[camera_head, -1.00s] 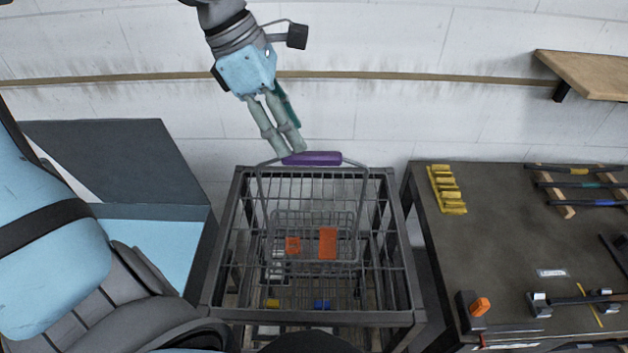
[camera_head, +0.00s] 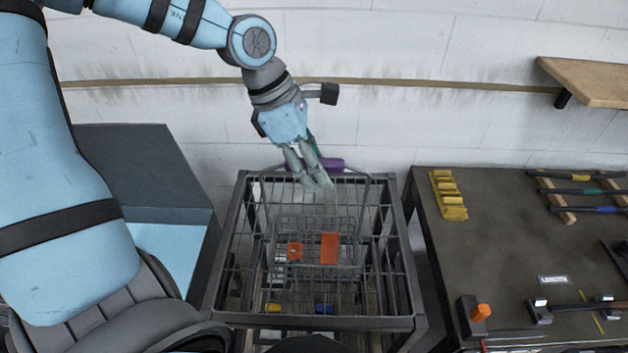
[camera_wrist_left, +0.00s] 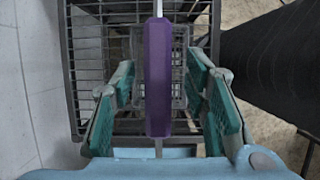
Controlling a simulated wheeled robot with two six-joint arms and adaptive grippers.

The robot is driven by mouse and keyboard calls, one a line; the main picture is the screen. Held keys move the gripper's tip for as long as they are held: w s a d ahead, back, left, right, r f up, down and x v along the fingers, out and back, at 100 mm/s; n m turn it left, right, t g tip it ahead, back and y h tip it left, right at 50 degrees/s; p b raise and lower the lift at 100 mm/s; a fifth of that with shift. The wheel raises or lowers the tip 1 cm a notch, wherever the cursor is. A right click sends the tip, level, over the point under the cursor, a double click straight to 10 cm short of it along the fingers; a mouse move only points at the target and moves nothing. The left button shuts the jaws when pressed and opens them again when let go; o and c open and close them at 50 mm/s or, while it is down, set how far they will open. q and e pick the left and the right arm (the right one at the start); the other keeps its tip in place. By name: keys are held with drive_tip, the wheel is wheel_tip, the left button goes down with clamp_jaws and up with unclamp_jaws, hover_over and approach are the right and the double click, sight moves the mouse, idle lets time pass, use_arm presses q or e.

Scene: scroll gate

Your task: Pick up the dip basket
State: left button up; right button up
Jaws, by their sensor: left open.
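The dip basket (camera_head: 329,248) is a wire basket with orange tags, sitting in the dark metal rack. Its bail stands up, with a purple handle grip (camera_head: 331,164) at the top, toward the wall. My left gripper (camera_head: 318,187) is open and points down over the rack, overlapping the left part of the purple grip in the head view. In the left wrist view the purple grip (camera_wrist_left: 158,75) lies lengthwise between the two spread teal-padded fingers (camera_wrist_left: 163,82), with a gap on each side. Whether it is at fingertip depth is unclear. My right gripper is not in view.
The dark rack (camera_head: 390,322) has an open-barred frame around the basket. A dark workbench (camera_head: 480,235) to its right holds a yellow block (camera_head: 447,196), bars on wooden rests and tools. A grey box (camera_head: 140,165) stands at the left. A wooden shelf (camera_head: 590,80) juts from the wall.

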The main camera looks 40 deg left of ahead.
use_arm(q)
drive_tip(key=shift+w+f, duration=0.25)
drive_tip(key=shift+s+r, duration=0.1)
drive_tip(key=shift+s, duration=0.1)
drive_tip(key=shift+w, duration=0.1)
clamp_jaws()
